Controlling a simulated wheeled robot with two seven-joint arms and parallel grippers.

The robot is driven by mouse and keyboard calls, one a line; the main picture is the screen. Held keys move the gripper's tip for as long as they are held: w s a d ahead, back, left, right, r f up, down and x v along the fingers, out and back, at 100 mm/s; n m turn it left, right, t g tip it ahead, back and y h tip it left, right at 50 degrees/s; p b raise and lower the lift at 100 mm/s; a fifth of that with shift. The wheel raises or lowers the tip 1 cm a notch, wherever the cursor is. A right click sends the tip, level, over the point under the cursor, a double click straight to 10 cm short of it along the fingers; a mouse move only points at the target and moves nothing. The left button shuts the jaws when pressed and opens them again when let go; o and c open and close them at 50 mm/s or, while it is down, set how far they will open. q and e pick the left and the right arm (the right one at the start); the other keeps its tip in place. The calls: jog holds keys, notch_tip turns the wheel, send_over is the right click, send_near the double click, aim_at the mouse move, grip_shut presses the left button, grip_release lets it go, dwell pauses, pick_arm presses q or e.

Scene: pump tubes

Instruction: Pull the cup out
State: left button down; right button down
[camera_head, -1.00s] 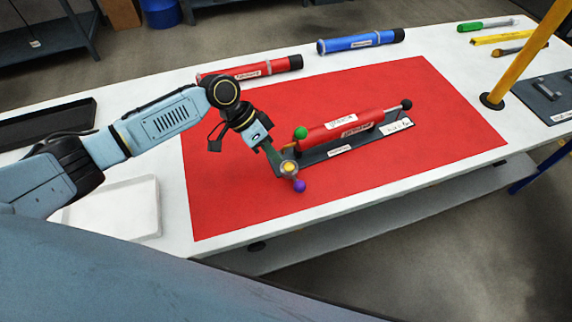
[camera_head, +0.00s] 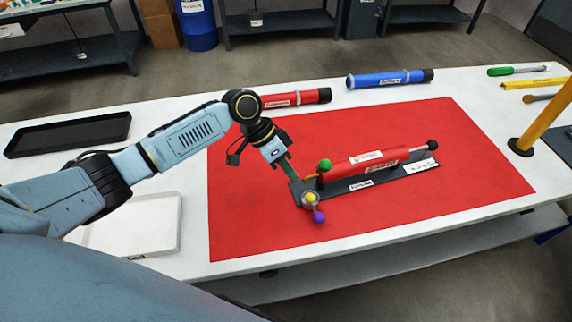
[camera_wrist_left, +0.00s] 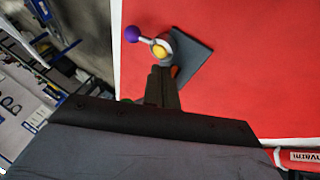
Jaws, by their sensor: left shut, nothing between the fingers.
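A red pump tube (camera_head: 374,159) lies on a dark base plate (camera_head: 395,176) on the red mat. A green ball (camera_head: 325,165) is at its left end and a black ball (camera_head: 432,146) at its right end. A grey fitting with a yellow knob (camera_head: 310,198) and a purple ball (camera_head: 318,217) sits at the plate's left end; these also show in the wrist view as the yellow knob (camera_wrist_left: 160,51) and purple ball (camera_wrist_left: 132,34). My left gripper (camera_head: 291,173) is shut and empty, just left of the fitting; contact is unclear. I cannot identify a cup. My right gripper is out of view.
Another red tube (camera_head: 296,98) and a blue tube (camera_head: 389,79) lie behind the mat. A yellow post (camera_head: 546,117) stands at the right. A black tray (camera_head: 70,133) and white tray (camera_head: 150,225) lie left. The mat's (camera_head: 260,235) front is clear.

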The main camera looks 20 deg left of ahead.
aim_at(317, 215)
pick_arm(q)
jog(key=x, duration=0.6)
jog(key=shift+s+d+f, duration=0.15)
jog(key=shift+s+d, duration=0.45)
jog(key=shift+d, duration=0.15)
jog(key=shift+s+d+f, duration=0.1)
jog(key=shift+s+d, duration=0.55)
jog(key=shift+d, duration=0.05)
jog(key=shift+s+d+r+p, duration=0.15)
jog(key=shift+s+d+p, duration=0.6)
jog(key=shift+p, duration=0.45)
jog(key=shift+s+d+p, duration=0.25)
jog(key=shift+s+p, duration=0.05)
jog(key=shift+s, duration=0.1)
jog(key=shift+a, duration=0.15)
